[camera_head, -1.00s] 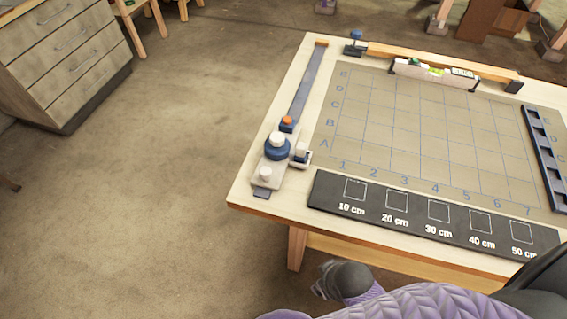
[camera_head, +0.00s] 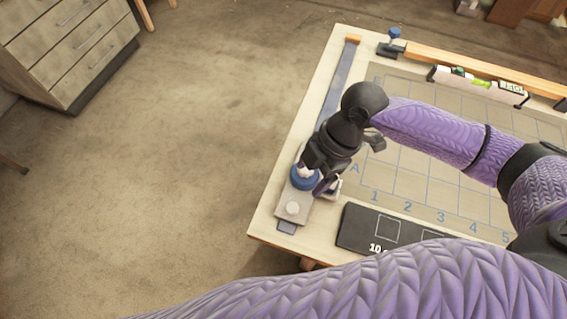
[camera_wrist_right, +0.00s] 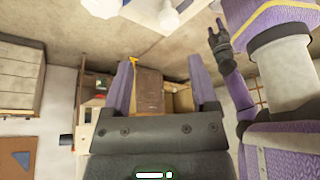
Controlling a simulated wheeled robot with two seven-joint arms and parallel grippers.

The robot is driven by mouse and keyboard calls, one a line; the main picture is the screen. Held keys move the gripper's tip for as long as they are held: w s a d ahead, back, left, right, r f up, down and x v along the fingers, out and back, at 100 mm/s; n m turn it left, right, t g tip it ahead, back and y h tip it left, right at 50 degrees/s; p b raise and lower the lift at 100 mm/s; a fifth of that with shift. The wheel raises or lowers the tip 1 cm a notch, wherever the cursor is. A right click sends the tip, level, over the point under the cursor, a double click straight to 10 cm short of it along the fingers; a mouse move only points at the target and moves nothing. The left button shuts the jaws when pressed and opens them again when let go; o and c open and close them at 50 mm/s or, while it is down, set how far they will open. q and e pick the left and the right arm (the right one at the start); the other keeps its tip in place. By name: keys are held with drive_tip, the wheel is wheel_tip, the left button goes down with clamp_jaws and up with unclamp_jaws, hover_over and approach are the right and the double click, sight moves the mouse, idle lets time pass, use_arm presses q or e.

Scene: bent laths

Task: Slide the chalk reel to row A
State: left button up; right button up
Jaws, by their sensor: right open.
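The chalk reel (camera_head: 303,183), a blue round body on a pale carriage (camera_head: 285,210), sits near the front end of the dark rail (camera_head: 345,78) along the table's left edge, a little nearer the front than the row letter A (camera_head: 355,168).
The gridded mat (camera_head: 420,185) lies right of the rail, partly behind my arm. A black board with squares and centimetre labels (camera_head: 362,228) lies at the front edge. A spirit level (camera_head: 478,84) and a wooden bar (camera_head: 490,67) are at the back. The floor to the left is clear.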

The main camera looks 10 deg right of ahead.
drive_tip(key=b, duration=0.1)
hover_over(292, 207)
drive_tip(key=d, duration=0.2)
wheel_tip(292, 207, down, 4)
drive_tip(key=shift+d+f, duration=0.15)
drive_tip(key=b+x, duration=0.1)
drive_tip(key=x, duration=0.3)
drive_tip(key=shift+w+f, duration=0.15)
drive_tip(key=shift+f, duration=0.1)
drive_tip(key=shift+a+f, duration=0.2)
drive_tip(key=shift+a, duration=0.05)
drive_tip(key=shift+c, duration=0.3)
clamp_jaws()
use_arm(q)
drive_tip(key=shift+s+f, duration=1.2)
drive_tip(key=shift+f, duration=0.05)
drive_tip(key=shift+a, duration=0.45)
drive_tip(key=shift+d, duration=0.45)
